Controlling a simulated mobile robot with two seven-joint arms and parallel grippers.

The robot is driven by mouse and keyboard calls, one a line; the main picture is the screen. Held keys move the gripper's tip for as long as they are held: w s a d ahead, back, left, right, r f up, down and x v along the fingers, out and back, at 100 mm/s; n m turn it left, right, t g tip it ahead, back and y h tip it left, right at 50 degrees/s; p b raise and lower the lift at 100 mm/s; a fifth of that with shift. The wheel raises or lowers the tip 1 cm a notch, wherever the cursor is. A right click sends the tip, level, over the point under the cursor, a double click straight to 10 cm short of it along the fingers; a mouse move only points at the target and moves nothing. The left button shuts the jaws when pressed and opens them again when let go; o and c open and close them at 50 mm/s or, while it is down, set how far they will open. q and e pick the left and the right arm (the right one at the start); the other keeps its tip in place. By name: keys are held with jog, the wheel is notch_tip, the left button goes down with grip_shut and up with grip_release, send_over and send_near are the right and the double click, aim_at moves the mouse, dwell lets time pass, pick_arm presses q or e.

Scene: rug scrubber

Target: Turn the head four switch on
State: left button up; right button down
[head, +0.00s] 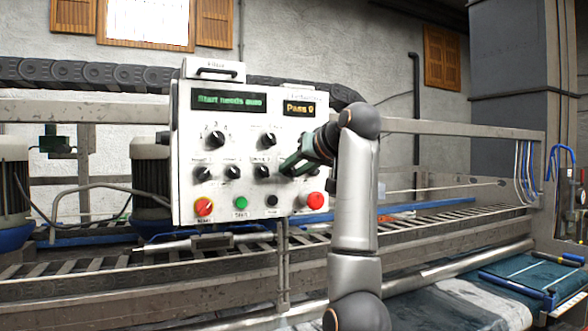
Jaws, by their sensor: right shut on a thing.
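The white control panel (184,140) stands upright in the middle of the head view. A row of several black rotary knobs crosses it, including a left knob (203,174), a second knob (232,172) and a third knob (262,171). My right gripper (291,164) reaches in from the right and is shut on the rightmost knob of this row, the head four switch. Its fingers mostly hide that knob, so its pointer direction cannot be told. Small labels are too blurred to read. My left gripper is out of view.
The green display (229,101) reads "Start needs auto"; the amber display (299,108) reads "Pass 0". Two upper knobs, a red-yellow knob (204,207), a green button (241,202) and a red button (316,201) are close by. A roller conveyor (120,258) runs behind.

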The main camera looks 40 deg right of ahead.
jog(key=m, duration=0.1)
jog(key=m+t+y, duration=0.1)
jog(key=shift+d+f+m+y, duration=0.1)
jog(key=shift+d+m+y, duration=0.05)
jog(key=shift+m+y, duration=0.15)
jog(key=shift+f+m+t+y+b, duration=0.1)
jog(key=shift+m+t+y+b, duration=0.2)
jog(key=shift+m+y+b, duration=0.5)
jog(key=m+t+b, duration=0.1)
jog(key=m, duration=0.1)
jog(key=m+t+b, duration=0.1)
jog(key=m, duration=0.2)
jog(key=shift+s+d+f+y, duration=0.1)
jog(key=shift+d+f+y, duration=0.05)
jog(key=shift+y, duration=0.15)
jog(key=shift+m, duration=0.3)
jog(key=c, duration=0.6)
grip_release()
